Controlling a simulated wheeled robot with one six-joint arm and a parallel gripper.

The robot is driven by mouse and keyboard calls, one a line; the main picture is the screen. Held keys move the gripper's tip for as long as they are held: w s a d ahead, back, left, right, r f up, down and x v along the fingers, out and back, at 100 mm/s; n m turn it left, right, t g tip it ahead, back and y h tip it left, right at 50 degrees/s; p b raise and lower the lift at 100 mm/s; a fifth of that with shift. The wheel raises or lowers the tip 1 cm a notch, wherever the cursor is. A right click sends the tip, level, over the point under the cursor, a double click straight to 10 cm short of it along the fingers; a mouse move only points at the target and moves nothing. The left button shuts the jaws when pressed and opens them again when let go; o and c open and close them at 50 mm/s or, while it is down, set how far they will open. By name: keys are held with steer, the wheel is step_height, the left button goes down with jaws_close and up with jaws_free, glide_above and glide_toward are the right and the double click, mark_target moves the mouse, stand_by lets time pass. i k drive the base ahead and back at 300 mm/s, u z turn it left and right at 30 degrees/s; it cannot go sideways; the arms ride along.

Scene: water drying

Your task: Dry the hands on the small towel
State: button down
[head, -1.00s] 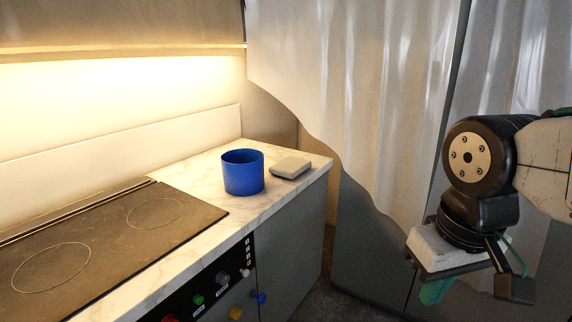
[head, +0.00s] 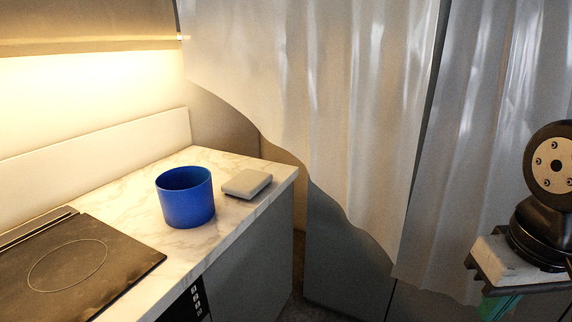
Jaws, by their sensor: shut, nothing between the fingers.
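A small flat light-grey block, which looks like the folded small towel (head: 247,183), lies on the marble counter (head: 228,218) near its far right corner. My gripper (head: 497,306) is at the lower right in the head view, well to the right of the towel and apart from it. The gripper points down, and its green fingers are partly cut off by the bottom edge of the picture. It is shut and holds nothing that I can see.
A blue pot (head: 186,197) stands on the counter just left of the towel. A black cooktop (head: 80,262) lies at the lower left. Pale curtains (head: 330,90) hang behind the counter's end. Dark floor shows beyond the cabinet's right edge.

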mark_target(248, 182)
steer(key=z, duration=0.25)
steer(key=i, duration=0.65)
steer(key=u, duration=0.5)
steer(key=i, duration=0.75)
steer(key=u, duration=0.65)
